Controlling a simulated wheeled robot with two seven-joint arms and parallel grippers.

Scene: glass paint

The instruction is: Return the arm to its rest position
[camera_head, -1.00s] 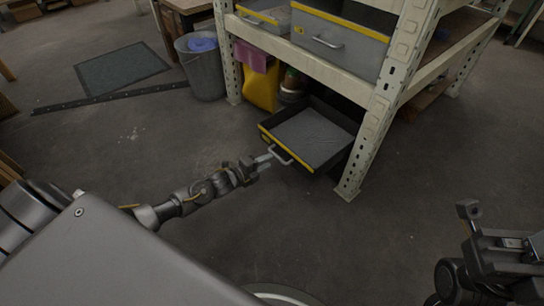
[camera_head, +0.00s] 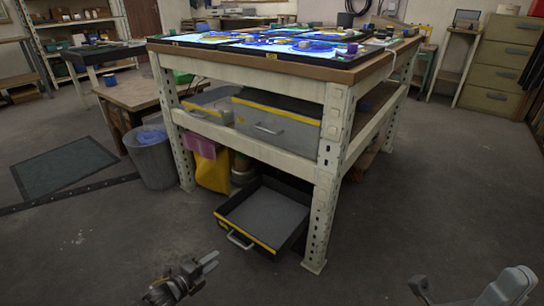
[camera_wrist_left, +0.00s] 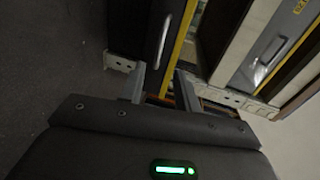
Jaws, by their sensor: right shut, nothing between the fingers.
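My left gripper (camera_head: 210,262) is at the lower left of the head view, in front of and below the pulled-out drawer, apart from its handle. Its two fingers stand apart with nothing between them; they also show in the left wrist view (camera_wrist_left: 160,85). My right gripper (camera_head: 418,290) is at the lower right edge of the head view, partly cut off, shut and empty. The low drawer (camera_head: 268,214), dark with a yellow front edge and a silver handle (camera_head: 238,241), sits pulled out under the workbench and looks empty.
The workbench (camera_head: 250,137) has pale metal legs and glowing panels on top (camera_head: 270,42). Upper grey drawers (camera_head: 275,128) sit on its shelf. A grey bucket (camera_head: 152,160) and a yellow container (camera_head: 212,172) stand at the left. The floor in front is clear.

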